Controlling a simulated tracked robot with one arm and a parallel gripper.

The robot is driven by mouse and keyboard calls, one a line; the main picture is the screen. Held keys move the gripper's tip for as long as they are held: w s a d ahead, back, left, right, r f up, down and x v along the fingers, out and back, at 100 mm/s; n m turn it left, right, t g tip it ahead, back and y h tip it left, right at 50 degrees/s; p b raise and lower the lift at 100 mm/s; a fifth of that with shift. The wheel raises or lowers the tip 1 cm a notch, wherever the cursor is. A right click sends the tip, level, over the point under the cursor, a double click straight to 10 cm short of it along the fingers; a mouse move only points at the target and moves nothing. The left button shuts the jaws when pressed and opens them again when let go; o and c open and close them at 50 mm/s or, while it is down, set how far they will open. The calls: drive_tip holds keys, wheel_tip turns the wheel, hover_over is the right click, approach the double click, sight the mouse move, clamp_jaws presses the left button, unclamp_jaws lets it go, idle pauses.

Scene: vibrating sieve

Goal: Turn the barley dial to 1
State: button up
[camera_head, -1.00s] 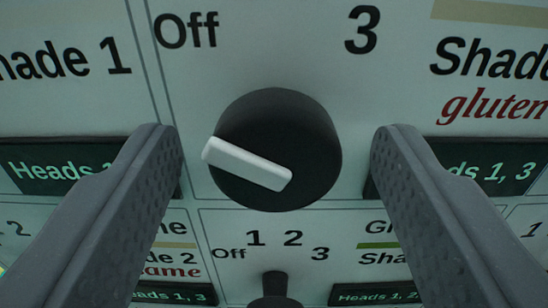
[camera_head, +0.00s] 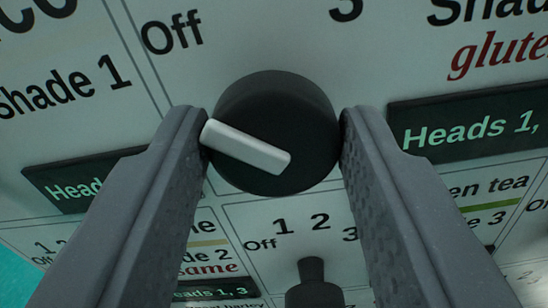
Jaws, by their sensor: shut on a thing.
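A round black dial (camera_head: 277,108) with a white pointer bar (camera_head: 246,147) sits on a pale panel in the middle of the view. The pointer slants to the upper left, its outer end below the word "Off". A "3" shows partly at the top edge; the dial's other marks and its name are out of view. My gripper (camera_head: 272,135) is shut on the dial, one finger against its left side and one against its right. The left finger meets the pointer's outer end.
A smaller black knob (camera_head: 313,285) with marks "Off", 1, 2, 3 stands below, between my fingers. Dark displays with green text flank the fingers, the right one (camera_head: 470,127) reading "Heads 1,". Printed labels surround them.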

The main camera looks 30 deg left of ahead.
drive_tip(key=m, duration=0.2)
drive_tip(key=shift+r+m, duration=0.1)
drive_tip(key=shift+m, duration=0.2)
drive_tip(key=shift+d+m, duration=0.2)
drive_tip(key=shift+m, duration=1.3)
drive_tip(key=o, duration=1)
drive_tip(key=shift+b, duration=0.45)
